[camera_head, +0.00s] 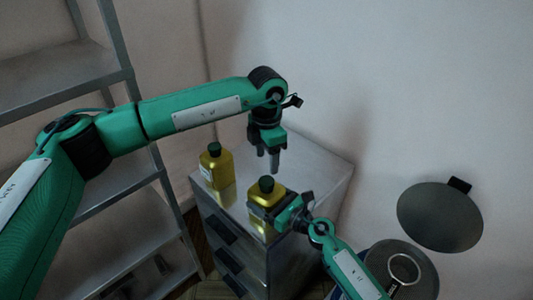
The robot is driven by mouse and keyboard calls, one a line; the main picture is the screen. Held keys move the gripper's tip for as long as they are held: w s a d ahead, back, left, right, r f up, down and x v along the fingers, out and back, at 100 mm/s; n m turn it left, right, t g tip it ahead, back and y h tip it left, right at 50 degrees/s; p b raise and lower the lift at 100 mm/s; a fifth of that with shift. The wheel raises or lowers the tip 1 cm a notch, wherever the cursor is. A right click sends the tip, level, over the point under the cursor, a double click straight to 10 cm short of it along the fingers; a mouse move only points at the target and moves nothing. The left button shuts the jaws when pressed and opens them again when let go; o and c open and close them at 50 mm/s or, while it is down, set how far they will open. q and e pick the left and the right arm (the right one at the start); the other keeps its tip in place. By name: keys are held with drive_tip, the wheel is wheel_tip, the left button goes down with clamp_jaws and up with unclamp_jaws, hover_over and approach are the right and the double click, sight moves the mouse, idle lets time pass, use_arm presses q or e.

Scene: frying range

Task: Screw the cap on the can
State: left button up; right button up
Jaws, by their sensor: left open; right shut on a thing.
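A yellow can (259,192) with a dark green cap (266,184) on its top stands on the steel cabinet top. My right gripper (272,212) is shut on this can from the right side. My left gripper (268,160) is open and empty, pointing down just above and behind the cap, apart from it. A second yellow can (217,170) with a dark cap (214,149) stands farther left on the same top. Whether either cap is fully tightened cannot be told. The lower part of the held can is partly hidden by my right gripper.
The steel cabinet (325,172) has a bare top to the right and drawers in front. A metal shelf rack (105,195) stands at the left. A round dark lid (440,217) is raised at the right, above a round pan-like opening (412,262).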

sight(266, 181)
use_arm(q)
drive_tip(key=n, duration=0.4)
drive_tip(key=shift+r+n, duration=0.15)
drive_tip(key=shift+n, duration=0.15)
drive_tip(key=n, duration=0.3)
drive_tip(key=shift+r, duration=0.15)
drive_tip(key=shift+f, duration=4.05)
drive_tip(key=shift+c, duration=0.3)
